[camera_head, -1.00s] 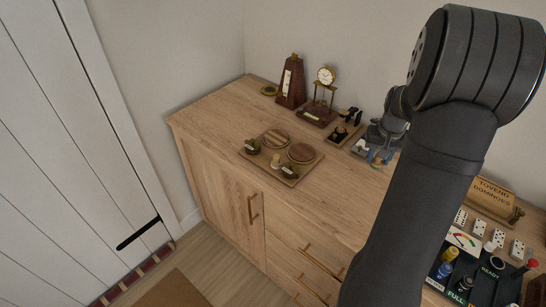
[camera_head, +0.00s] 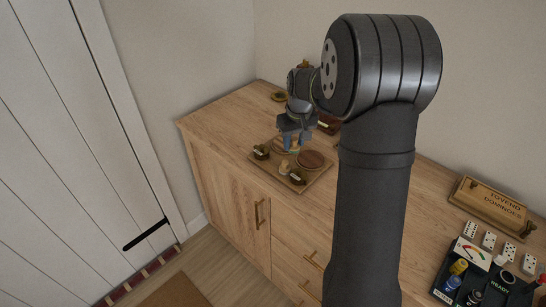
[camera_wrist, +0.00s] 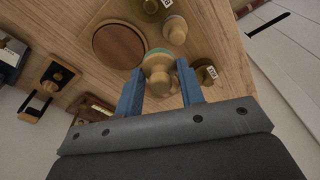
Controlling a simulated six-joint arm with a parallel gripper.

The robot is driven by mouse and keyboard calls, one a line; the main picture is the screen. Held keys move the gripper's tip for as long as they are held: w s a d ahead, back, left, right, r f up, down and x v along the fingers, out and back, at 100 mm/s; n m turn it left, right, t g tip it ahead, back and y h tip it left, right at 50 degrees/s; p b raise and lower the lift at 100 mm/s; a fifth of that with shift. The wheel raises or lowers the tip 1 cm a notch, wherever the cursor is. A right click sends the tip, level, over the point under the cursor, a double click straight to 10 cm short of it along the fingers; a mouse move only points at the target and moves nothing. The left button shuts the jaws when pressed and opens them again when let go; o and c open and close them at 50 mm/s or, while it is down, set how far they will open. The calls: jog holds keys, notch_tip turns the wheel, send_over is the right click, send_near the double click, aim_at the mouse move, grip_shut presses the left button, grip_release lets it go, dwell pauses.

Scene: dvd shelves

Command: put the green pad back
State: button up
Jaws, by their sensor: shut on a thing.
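The green pad (camera_wrist: 158,54) shows in the wrist view as a green rim around a pale wooden knob, between my blue fingers. My gripper (camera_wrist: 160,78) is shut on it. In the head view my gripper (camera_head: 293,143) is over the wooden tray (camera_head: 323,181), at its left round disc (camera_head: 279,147). A second brown disc (camera_head: 311,160) lies uncovered to the right; it also shows in the wrist view (camera_wrist: 119,46). Whether the pad touches the disc below it, I cannot tell.
A small wooden knob (camera_head: 284,167) and two dark labelled pieces, one left (camera_head: 261,152) and one right (camera_head: 298,176), stand along the tray's front. A domino box (camera_head: 490,204) and a black tray (camera_head: 480,285) are at the right. The cabinet top between is partly hidden by my arm.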

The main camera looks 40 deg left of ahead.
send_over(273, 163)
notch_tip(273, 163, down, 4)
jog(key=shift+d+f, duration=0.1)
jog(key=shift+f, duration=2)
jog(key=shift+f, duration=0.1)
jog(key=o, duration=1)
jog(key=shift+c, duration=0.2)
notch_tip(273, 163, up, 12)
jog(key=d, duration=0.1)
jog(key=shift+s+d, duration=0.15)
jog(key=shift+s, duration=0.2)
